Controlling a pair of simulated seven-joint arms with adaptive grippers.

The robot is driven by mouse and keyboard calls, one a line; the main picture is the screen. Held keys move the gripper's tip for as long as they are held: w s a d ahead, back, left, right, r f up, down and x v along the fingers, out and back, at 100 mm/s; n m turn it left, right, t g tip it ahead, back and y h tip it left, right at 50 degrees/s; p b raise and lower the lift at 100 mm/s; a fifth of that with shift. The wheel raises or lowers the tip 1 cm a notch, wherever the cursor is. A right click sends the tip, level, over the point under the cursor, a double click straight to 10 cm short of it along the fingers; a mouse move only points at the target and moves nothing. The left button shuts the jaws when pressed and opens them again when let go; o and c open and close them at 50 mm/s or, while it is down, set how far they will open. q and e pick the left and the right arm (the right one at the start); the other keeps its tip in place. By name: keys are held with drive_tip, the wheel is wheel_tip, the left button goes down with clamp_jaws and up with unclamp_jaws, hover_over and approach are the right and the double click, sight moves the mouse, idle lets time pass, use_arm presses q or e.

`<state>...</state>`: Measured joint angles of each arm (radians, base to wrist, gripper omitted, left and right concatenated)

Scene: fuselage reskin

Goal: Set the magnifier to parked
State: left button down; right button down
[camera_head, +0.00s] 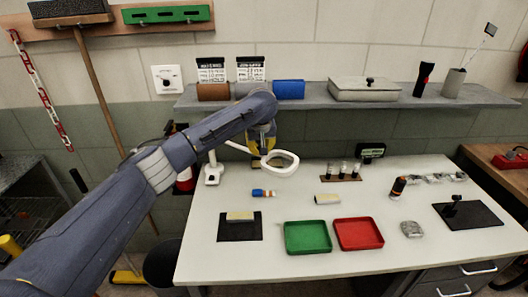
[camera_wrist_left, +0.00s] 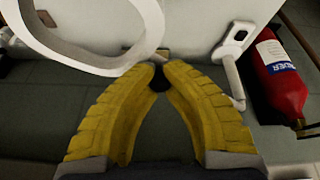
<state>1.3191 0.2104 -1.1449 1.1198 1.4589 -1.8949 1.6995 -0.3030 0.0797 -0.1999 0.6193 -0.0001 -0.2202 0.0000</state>
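The magnifier (camera_head: 279,164) has a white ring head on a thin white arm that runs left to a white stand (camera_head: 213,173) at the table's back left. Its ring (camera_wrist_left: 88,60) fills the upper left of the left wrist view. My left gripper (camera_head: 262,150), with yellow fingers, is at the left side of the ring. In the left wrist view its fingertips (camera_wrist_left: 163,70) close in on a small dark knob (camera_wrist_left: 159,82), which appears to belong to the magnifier. My right gripper is not in view.
On the table lie a green tray (camera_head: 307,238), a red tray (camera_head: 358,234), a blue-and-orange item (camera_head: 263,193) and dark mats with items. A rack of vials (camera_head: 341,172) stands right of the ring. A red extinguisher (camera_wrist_left: 284,78) is beside the table. A shelf (camera_head: 345,100) runs above.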

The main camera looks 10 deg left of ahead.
use_arm(q)
drive_tip(key=shift+w+a+r, duration=0.1)
drive_tip(key=shift+w, duration=0.1)
drive_tip(key=c, duration=1.7)
unclamp_jaws()
drive_tip(key=shift+a, duration=0.1)
drive_tip(key=o, duration=0.4)
drive_tip(key=shift+s, duration=0.1)
drive_tip(key=shift+o, duration=0.2)
drive_tip(key=v, duration=1.2)
